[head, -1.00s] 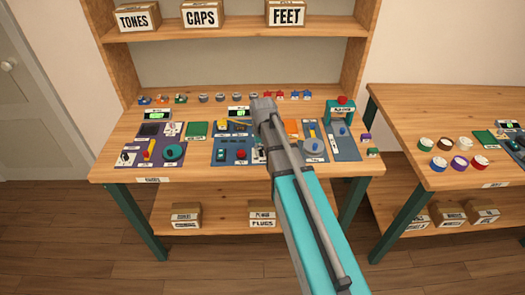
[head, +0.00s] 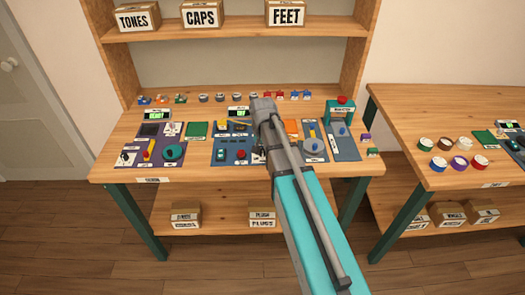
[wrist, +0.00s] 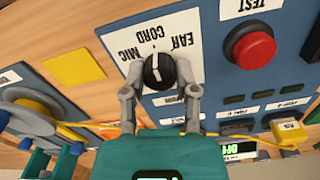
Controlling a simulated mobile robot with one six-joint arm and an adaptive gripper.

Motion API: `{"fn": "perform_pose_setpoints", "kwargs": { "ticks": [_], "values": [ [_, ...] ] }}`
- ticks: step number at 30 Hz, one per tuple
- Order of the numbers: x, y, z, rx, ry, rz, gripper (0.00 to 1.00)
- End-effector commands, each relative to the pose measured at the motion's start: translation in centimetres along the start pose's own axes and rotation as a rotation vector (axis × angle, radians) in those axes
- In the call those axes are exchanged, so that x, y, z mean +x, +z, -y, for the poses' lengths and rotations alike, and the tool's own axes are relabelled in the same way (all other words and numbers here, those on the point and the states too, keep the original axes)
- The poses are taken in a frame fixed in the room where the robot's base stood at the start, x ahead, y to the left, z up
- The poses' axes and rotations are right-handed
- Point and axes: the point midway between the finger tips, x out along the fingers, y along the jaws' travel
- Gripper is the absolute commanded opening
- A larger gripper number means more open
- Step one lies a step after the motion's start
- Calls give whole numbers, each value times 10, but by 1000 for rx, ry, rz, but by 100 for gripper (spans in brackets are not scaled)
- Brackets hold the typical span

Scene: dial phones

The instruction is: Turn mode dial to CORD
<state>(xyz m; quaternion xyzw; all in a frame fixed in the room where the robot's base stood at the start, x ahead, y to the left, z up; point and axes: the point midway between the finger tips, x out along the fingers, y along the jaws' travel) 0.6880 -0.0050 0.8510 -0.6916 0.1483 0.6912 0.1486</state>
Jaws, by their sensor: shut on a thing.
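The black mode dial (wrist: 158,72) is in the wrist view, on a white label plate (wrist: 185,22) with EAR, CORD and MIC printed upside down. A white line on the dial's top runs towards the CORD word, between MIC on the left and EAR on the right. My gripper (wrist: 158,76) has one finger on each side of the dial and is shut on it. In the head view my arm hides the dial and the fingertips.
A red TEST button (wrist: 254,50) sits right of the dial on the same blue panel. A yellow plug (wrist: 288,132) with a yellow cord is lower right. A yellow pad (wrist: 75,67) lies left. Several other panels and small parts cover the bench (head: 110,170).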

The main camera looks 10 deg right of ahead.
Motion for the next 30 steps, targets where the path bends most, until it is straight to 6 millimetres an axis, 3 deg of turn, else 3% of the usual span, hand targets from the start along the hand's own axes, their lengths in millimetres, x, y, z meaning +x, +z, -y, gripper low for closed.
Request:
{"fn": "perform_pose_setpoints", "kwargs": {
  "ticks": [4,5,10,30],
  "values": [
    [0,1,0,-2,-1,3,0],
    [0,1,0,-2,-1,3,44],
    [0,1,0,-2,0,2,73],
    [0,0,0,-59,0,0,73]
  ]
}}
